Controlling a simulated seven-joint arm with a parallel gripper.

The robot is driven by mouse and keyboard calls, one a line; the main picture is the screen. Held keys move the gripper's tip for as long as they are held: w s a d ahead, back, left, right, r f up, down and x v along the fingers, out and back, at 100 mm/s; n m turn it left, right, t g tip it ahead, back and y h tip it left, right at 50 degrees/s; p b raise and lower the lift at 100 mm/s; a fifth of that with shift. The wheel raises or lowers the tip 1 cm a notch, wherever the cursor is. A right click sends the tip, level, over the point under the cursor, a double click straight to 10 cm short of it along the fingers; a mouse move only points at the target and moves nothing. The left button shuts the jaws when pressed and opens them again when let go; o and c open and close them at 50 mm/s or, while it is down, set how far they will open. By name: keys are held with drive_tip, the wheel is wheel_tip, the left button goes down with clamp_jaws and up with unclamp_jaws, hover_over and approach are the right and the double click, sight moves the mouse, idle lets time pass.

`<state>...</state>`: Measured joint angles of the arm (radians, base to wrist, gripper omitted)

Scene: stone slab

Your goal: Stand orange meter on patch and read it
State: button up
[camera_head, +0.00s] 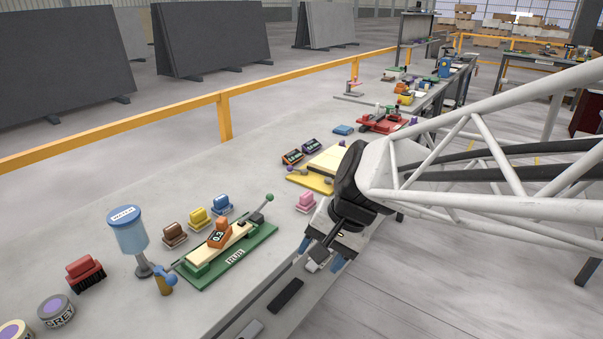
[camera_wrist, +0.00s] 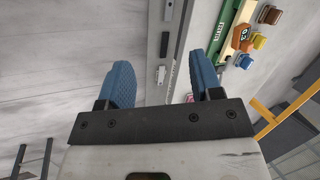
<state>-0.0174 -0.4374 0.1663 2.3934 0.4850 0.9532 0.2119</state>
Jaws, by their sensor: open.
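The orange meter (camera_head: 220,235) sits on a pale strip (camera_head: 238,236) held in a green frame (camera_head: 215,277) on the bench. Its dark display faces the front and appears to read 0.3. The meter also shows in the wrist view (camera_wrist: 240,37), at upper right. I cannot tell which mark is the patch; the meter hides part of the strip. My gripper (camera_head: 321,253) is open over the bench's front edge, right of the green frame and apart from the meter. In the wrist view its blue fingers (camera_wrist: 162,80) are spread with nothing held between them.
Pink (camera_head: 306,202), blue (camera_head: 221,204), yellow (camera_head: 199,218) and brown (camera_head: 174,234) blocks stand around the frame. A blue-topped cup (camera_head: 127,232) and a red brush (camera_head: 85,271) stand left. A dark bar (camera_head: 286,294) lies along the front edge. Dark meters (camera_head: 293,157) stand behind.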

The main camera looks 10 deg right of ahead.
drive_tip(key=s+d+r+n+t+h, duration=0.1)
drive_tip(key=s+d+n+h, duration=0.3)
drive_tip(key=s+d, duration=0.3)
drive_tip(key=shift+s+d+r+n+h, duration=0.35)
drive_tip(key=shift+s+n, duration=0.25)
drive_tip(key=shift+s, duration=0.65)
drive_tip(key=shift+o, duration=0.3)
idle(1.9)
drive_tip(key=o, duration=0.7)
